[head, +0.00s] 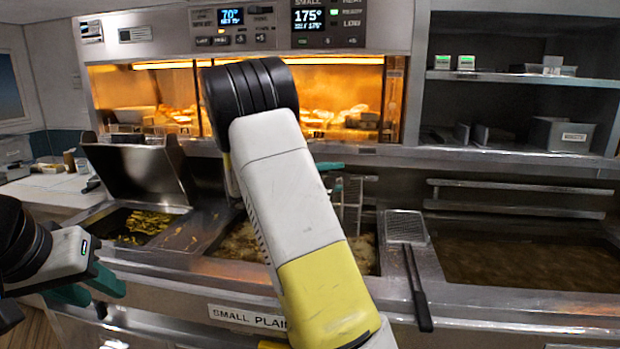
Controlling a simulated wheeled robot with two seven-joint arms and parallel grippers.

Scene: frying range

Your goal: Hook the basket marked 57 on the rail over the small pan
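The small pan (366,255) is the middle fryer well, with a "SMALL PLAIN" label (246,318) on the front below it. My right arm crosses in front and hides much of it. Teal fingertips of my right gripper (333,174) show past the arm, close to a wire basket (351,198) over the pan's back part. The rest of that gripper is hidden, so its grip cannot be told. No number 57 is readable. The rail over the small pan is mostly hidden behind my arm. My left gripper (99,285) is open and empty, in front of the left well.
A flat skimmer (406,228) with a black handle lies between the small pan and the large right well (520,262). Rail bars (520,186) run behind that well. A raised lid (135,170) stands behind the left well (145,226). Shelves hold a grey bin (560,134).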

